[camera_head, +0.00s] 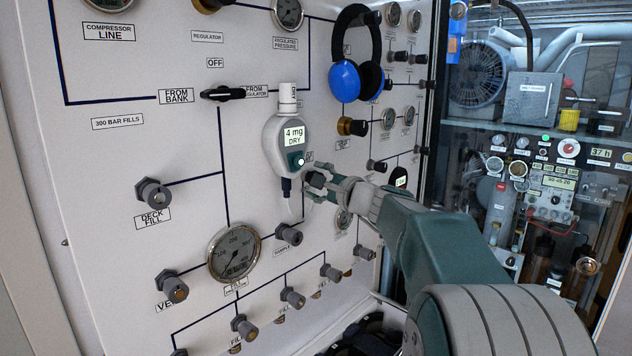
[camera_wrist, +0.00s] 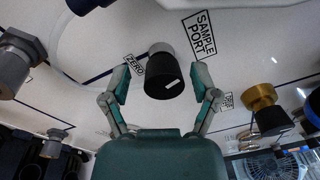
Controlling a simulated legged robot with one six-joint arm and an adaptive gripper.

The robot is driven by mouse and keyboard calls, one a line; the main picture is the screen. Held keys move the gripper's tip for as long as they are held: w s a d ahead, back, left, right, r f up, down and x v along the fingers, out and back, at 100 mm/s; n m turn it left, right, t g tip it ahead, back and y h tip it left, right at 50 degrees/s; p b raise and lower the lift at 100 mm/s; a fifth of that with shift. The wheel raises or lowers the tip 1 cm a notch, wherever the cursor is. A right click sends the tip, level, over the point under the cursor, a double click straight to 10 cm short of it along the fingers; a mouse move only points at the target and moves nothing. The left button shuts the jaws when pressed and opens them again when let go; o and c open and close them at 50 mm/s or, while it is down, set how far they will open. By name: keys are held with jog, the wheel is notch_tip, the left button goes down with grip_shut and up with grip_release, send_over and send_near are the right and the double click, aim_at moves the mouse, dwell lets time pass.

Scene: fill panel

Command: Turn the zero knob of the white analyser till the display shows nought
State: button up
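The white analyser (camera_head: 284,125) hangs on the panel in the head view. Its display (camera_head: 294,136) reads "4 mg" with "DRY" below. The knob (camera_wrist: 163,82) shows in the wrist view as a black cap with a white mark on a grey base, beside a label reading "ZERO" (camera_wrist: 134,65). My gripper (camera_head: 316,184) is at the panel just right of the analyser's lower end. In the wrist view its two fingers stand open on either side of the knob, with visible gaps.
A "SAMPLE PORT" label (camera_wrist: 201,35) is close by. A brass-and-black knob (camera_wrist: 262,108) sits to the right. Blue headphones (camera_head: 358,80) hang above my gripper. A large gauge (camera_head: 234,254) and several grey valve knobs are lower left. A glass-fronted cabinet stands right.

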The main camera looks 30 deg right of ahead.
jog(key=shift+s+r, duration=0.1)
jog(key=v, duration=1.1)
jog(key=shift+s+f, duration=0.25)
jog(key=shift+s, duration=0.1)
jog(key=shift+d, duration=0.15)
jog(key=w+a+m, duration=0.1)
jog(key=w+m, duration=0.2)
jog(key=m, duration=0.1)
jog(key=w+a+m, duration=0.1)
jog(key=w+m, duration=0.3)
jog(key=w+a+m+y, duration=0.1)
jog(key=w+m, duration=0.3)
jog(key=shift+w+a+r+m, duration=0.15)
jog(key=shift+w+r+m, duration=0.1)
jog(key=shift+m, duration=0.05)
jog(key=shift+c, duration=0.4)
